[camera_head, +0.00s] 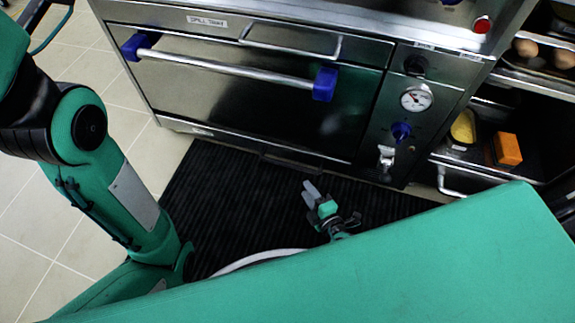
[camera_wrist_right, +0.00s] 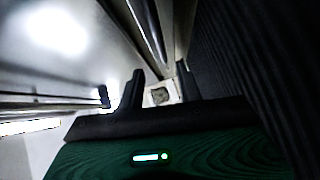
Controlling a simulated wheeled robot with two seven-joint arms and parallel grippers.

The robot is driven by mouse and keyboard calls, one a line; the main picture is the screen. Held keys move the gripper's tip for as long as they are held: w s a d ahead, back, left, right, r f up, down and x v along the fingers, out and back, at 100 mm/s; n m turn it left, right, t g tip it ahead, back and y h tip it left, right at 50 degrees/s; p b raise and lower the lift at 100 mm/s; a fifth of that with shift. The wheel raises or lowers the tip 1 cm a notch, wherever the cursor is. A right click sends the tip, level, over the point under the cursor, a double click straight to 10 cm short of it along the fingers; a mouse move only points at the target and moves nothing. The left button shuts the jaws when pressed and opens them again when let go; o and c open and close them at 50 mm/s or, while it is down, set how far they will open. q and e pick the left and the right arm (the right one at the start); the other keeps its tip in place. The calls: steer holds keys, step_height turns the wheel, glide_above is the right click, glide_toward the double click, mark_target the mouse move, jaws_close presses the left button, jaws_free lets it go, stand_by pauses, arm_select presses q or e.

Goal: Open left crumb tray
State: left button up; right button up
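The lower front panel (camera_head: 205,132) of the steel oven, with a small label, runs beneath the oven door close to the floor. A dark handle (camera_head: 292,163) shows low along this panel; I take it to be the left crumb tray, which looks shut. My right gripper (camera_head: 308,190) is low over the black mat, in front of and a little right of that handle, apart from it. In the right wrist view its two dark fingers (camera_wrist_right: 160,85) stand apart with nothing clear between them. My left arm comes in at the left; its gripper is out of view.
The oven door has a long bar handle (camera_head: 230,68) with blue ends. Above it is the labelled spill tray handle (camera_head: 290,38). A gauge (camera_head: 416,98) and knobs are at right. Open shelves hold eggs and an orange box (camera_head: 507,149). The ribbed mat (camera_head: 225,190) is clear.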

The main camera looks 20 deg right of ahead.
mark_target(289, 164)
steer(key=shift+b+x, duration=2.15)
steer(key=shift+x, duration=4.35)
jaws_close()
